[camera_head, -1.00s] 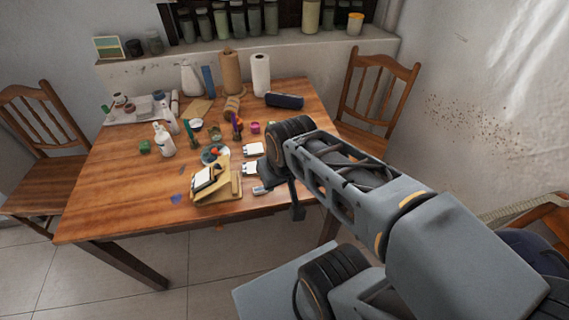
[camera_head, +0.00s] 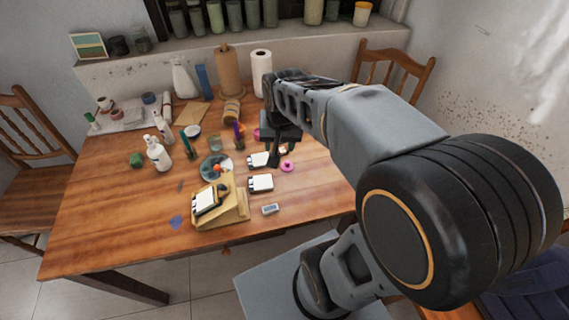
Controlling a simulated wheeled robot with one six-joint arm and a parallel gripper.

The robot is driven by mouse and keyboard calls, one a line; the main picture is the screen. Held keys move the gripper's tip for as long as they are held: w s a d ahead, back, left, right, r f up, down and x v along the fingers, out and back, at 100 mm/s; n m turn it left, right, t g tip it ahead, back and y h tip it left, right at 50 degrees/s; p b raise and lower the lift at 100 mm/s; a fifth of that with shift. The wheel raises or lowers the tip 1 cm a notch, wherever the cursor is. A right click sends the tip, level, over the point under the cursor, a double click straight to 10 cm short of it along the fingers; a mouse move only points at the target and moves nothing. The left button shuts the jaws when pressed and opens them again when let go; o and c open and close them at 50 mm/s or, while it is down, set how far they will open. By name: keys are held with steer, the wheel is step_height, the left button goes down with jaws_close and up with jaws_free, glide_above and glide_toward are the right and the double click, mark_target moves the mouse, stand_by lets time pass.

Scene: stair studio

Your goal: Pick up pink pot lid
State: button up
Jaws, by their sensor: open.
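The pink pot lid (camera_head: 287,167) is a small round disc lying on the wooden table (camera_head: 120,215), right of the white square blocks. A pink pot (camera_head: 257,134) shows partly behind my gripper. My gripper (camera_head: 276,157) points down over the table, just left of and behind the lid in the picture. It is open and holds nothing that I can see. Its fingers are small and dark here, and I cannot tell their exact height above the table.
White blocks (camera_head: 261,183), a wooden stand (camera_head: 228,207), a grey dish (camera_head: 215,166) and a small grey device (camera_head: 270,209) are nearby. A purple brush (camera_head: 239,135) stands upright left of my gripper. The table's front right is clear.

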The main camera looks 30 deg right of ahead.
steer(key=w+d+f+m+g+b, duration=0.2)
steer(key=w+d+f+m, duration=0.4)
steer(key=w+f, duration=0.15)
glide_above(287, 162)
steer(key=shift+m, duration=0.3)
step_height(287, 162, down, 7)
steer(key=shift+f, duration=3.4)
steer(key=shift+c, duration=0.3)
jaws_close()
